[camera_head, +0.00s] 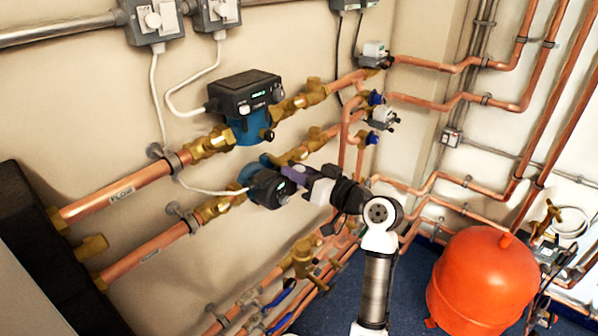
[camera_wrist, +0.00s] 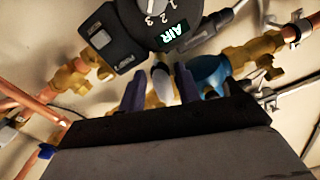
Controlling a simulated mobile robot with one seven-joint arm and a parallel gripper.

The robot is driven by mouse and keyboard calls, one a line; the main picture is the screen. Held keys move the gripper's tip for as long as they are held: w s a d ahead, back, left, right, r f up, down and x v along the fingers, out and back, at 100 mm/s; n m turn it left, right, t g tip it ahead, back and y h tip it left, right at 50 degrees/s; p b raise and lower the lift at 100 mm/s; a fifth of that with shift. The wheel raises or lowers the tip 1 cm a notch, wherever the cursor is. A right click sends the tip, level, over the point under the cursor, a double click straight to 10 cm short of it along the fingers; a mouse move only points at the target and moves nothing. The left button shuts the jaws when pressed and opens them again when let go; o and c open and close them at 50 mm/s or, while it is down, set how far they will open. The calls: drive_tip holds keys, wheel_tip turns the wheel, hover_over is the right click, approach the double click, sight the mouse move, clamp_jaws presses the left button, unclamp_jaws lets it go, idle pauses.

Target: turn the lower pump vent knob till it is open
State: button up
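The lower pump (camera_head: 266,186) has a dark head and a blue body, and sits on the lower copper pipe run. In the wrist view its black dial head (camera_wrist: 165,20) shows numbers and a lit green display reading AIR. A small pale grey knob (camera_wrist: 161,78), which looks like the vent knob, stands between the two purple fingers of my gripper (camera_wrist: 157,88). Gaps show on both sides of it, so the fingers are open around it, not clamped. In the head view my gripper (camera_head: 288,180) is at the pump's front and partly hides it; the knob's turn angle cannot be told.
The upper pump (camera_head: 246,105) is just above, with brass valves and copper pipes around both pumps. Blue-handled valves (camera_head: 376,98) are to the right. A red vessel (camera_head: 486,282) stands on the floor at the lower right. Pipes and valves (camera_head: 302,258) lie below.

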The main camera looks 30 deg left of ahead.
drive_tip(key=shift+o, duration=0.7)
drive_tip(key=s+d+b, duration=0.2)
drive_tip(key=d+b, duration=0.2)
drive_tip(key=d, duration=0.9)
drive_tip(key=shift+d, duration=0.4)
